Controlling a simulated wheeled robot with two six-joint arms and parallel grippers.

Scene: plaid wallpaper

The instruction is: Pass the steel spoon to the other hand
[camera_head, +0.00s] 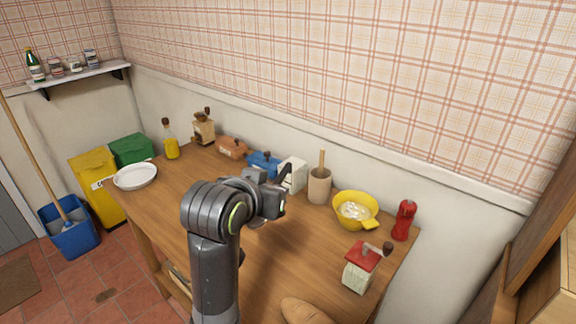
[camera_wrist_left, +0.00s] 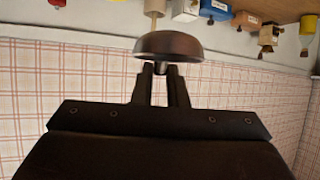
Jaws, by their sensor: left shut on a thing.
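My left arm rises from the bottom of the head view, and its gripper (camera_head: 284,186) is over the middle of the table, in front of the white box. In the left wrist view the two fingers (camera_wrist_left: 160,73) are shut on the steel spoon (camera_wrist_left: 170,44). Its rounded, dark, shiny bowl shows just beyond the fingertips, seen nearly edge-on. Most of its handle is hidden. I cannot clearly make out the spoon in the head view. My right gripper is in neither view.
The wooden table (camera_head: 178,184) has a white plate (camera_head: 135,176) at left. A wooden mortar (camera_head: 319,187), a yellow bowl (camera_head: 345,211), a red mill (camera_head: 404,220) and a red-topped grinder (camera_head: 358,271) stand at right. Bread (camera_head: 304,312) lies at the front. The table's left-centre is clear.

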